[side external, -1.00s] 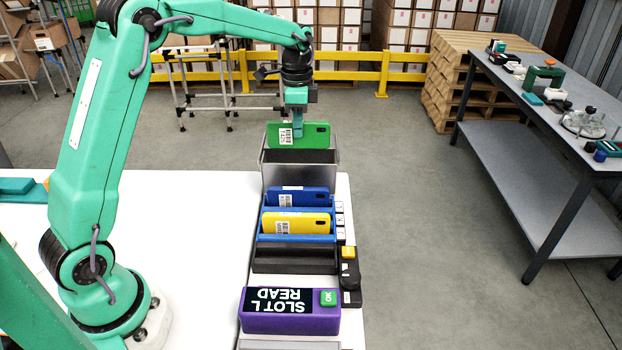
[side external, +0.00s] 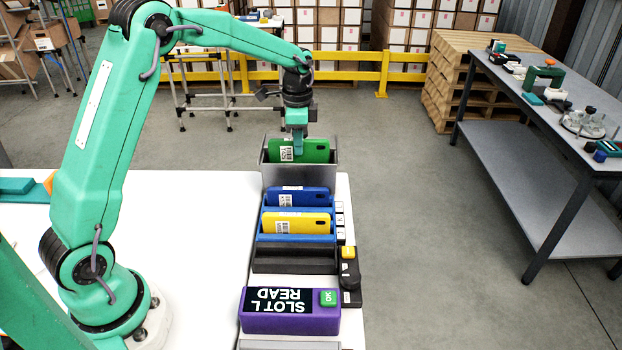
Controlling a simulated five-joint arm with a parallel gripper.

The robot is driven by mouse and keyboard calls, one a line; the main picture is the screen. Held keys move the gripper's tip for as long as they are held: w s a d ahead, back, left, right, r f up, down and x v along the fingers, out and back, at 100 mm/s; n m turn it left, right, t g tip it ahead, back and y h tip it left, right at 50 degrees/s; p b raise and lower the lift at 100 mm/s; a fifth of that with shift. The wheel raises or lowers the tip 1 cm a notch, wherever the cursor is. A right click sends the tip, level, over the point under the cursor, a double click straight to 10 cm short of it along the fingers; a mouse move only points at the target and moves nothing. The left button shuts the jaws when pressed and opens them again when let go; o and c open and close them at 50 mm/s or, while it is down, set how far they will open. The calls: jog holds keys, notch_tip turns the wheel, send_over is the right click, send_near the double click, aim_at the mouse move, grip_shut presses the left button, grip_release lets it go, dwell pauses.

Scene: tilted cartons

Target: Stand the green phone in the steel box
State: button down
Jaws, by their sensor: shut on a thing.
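The green phone (side external: 314,151) stands upright on its long side in the steel box (side external: 300,175) at the far end of the row. Its lower part is hidden behind the box's near wall. A white label shows at its left end. My gripper (side external: 297,146) points down and is shut on the phone's upper edge, left of its middle. Whether the phone touches the box floor cannot be seen.
Nearer than the box, a blue phone (side external: 303,196) and a yellow phone (side external: 310,223) stand in blue holders. A black rack (side external: 295,258), a purple reader (side external: 262,321) reading "SLOT L READ" and a yellow-black switch block (side external: 348,265) are closer still.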

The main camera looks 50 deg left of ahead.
aim_at(299, 159)
jog(key=shift+f, duration=2.55)
jog(key=c, duration=1.3)
grip_release()
jog(key=shift+c, duration=0.2)
jog(key=shift+r, duration=3.9)
jog(key=shift+r, duration=0.15)
jog(key=shift+r, duration=3.35)
